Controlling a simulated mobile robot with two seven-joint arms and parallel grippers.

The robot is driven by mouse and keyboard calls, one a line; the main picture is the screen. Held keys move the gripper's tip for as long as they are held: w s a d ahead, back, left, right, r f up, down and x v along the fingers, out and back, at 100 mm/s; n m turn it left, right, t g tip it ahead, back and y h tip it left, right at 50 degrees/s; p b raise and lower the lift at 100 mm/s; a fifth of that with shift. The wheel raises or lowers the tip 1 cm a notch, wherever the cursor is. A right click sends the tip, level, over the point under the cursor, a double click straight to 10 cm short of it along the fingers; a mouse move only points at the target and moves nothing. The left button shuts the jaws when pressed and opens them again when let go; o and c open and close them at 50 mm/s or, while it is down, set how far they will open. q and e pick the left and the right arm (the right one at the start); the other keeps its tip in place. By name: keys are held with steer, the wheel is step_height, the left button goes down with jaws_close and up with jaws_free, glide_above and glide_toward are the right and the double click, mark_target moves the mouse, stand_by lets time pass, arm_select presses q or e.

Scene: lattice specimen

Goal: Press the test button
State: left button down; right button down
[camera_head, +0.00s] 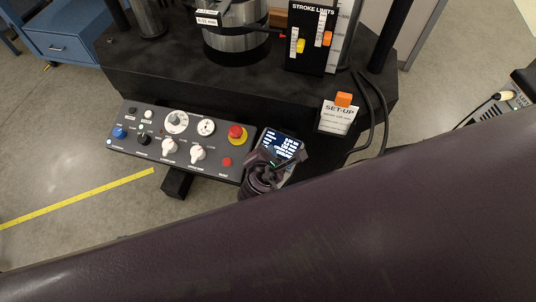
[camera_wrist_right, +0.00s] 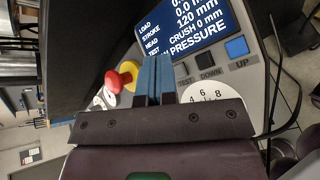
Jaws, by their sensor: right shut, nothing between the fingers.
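In the right wrist view, a small dark button (camera_wrist_right: 181,69) sits above the label TEST, at the lower left of the lit screen (camera_wrist_right: 192,25). It is partly beside my fingers. My right gripper (camera_wrist_right: 154,60) is shut and empty, its blue fingers together, just left of the TEST button. Whether the tips touch the panel cannot be told. In the head view my right gripper (camera_head: 272,162) is over the screen end of the control panel (camera_head: 150,150), and the buttons there are hidden behind it. My left gripper is not in view.
Beside TEST are a dark DOWN button (camera_wrist_right: 207,59) and a blue UP button (camera_wrist_right: 237,47). A numbered dial (camera_wrist_right: 211,92) lies close below. A red emergency knob (camera_head: 236,132) on yellow stands left of the screen.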

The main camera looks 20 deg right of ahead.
steer(key=shift+f, duration=0.15)
stand_by(0.6)
steer(key=shift+w+f, duration=0.1)
steer(key=shift+f, duration=0.15)
steer(key=shift+d+f, duration=0.1)
steer(key=shift+f, duration=0.2)
stand_by(0.6)
steer(key=shift+d+f, duration=0.1)
steer(key=shift+f, duration=0.35)
stand_by(0.6)
steer(key=shift+s, duration=0.2)
steer(key=shift+w+r+p, duration=0.1)
steer(key=shift+r+p, duration=0.5)
steer(key=shift+p, duration=0.25)
steer(key=shift+r, duration=0.25)
